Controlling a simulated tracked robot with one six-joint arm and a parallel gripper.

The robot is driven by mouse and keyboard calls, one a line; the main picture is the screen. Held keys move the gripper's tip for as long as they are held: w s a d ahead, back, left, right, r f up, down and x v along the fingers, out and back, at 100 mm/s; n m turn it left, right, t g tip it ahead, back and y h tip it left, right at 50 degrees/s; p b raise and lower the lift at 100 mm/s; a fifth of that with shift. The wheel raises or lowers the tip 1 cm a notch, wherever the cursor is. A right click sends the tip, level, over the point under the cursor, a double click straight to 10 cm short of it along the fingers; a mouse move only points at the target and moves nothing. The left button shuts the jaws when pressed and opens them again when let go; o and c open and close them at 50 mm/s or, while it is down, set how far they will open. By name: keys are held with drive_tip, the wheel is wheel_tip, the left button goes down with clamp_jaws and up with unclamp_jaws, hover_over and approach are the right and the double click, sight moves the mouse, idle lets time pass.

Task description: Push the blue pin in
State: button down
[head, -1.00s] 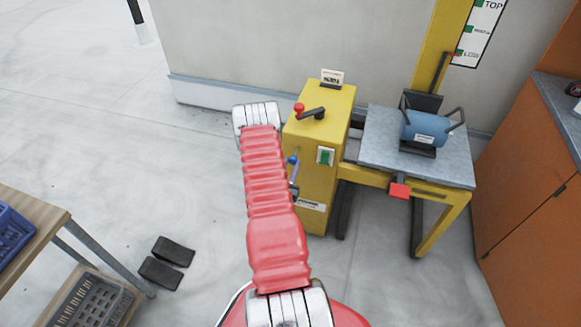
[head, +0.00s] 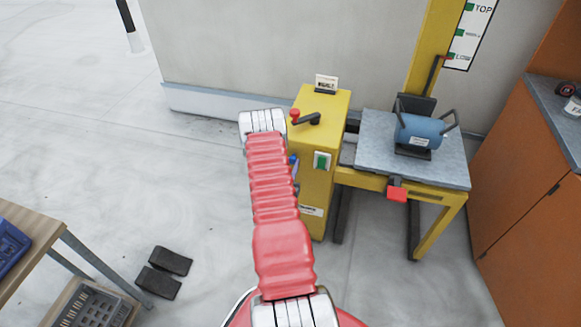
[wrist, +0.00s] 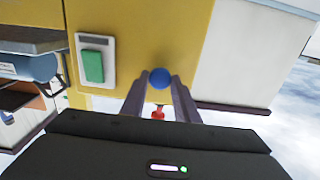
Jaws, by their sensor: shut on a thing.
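The blue pin shows as a round blue knob (wrist: 160,77) against the yellow cabinet face in the wrist view. My gripper (wrist: 160,84) has one grey finger on each side of it and is shut on it. In the head view a small blue part of the pin (head: 293,160) shows at the left side of the yellow cabinet (head: 318,180), just right of my red arm. My arm hides most of the gripper there. The pin's shaft is hidden, so I cannot tell how deep it sits.
A green button (head: 321,160) on a white plate is close beside the pin. A red-knobbed crank (head: 305,118) sits on the cabinet top. To the right is a grey lift platform (head: 375,160) with a blue cylinder (head: 420,130). An orange cabinet (head: 530,180) stands far right.

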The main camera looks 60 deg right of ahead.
drive_tip(key=c, duration=1.4)
unclamp_jaws()
drive_tip(key=shift+d, duration=0.1)
drive_tip(key=v, duration=1.4)
drive_tip(key=shift+s+d, duration=0.1)
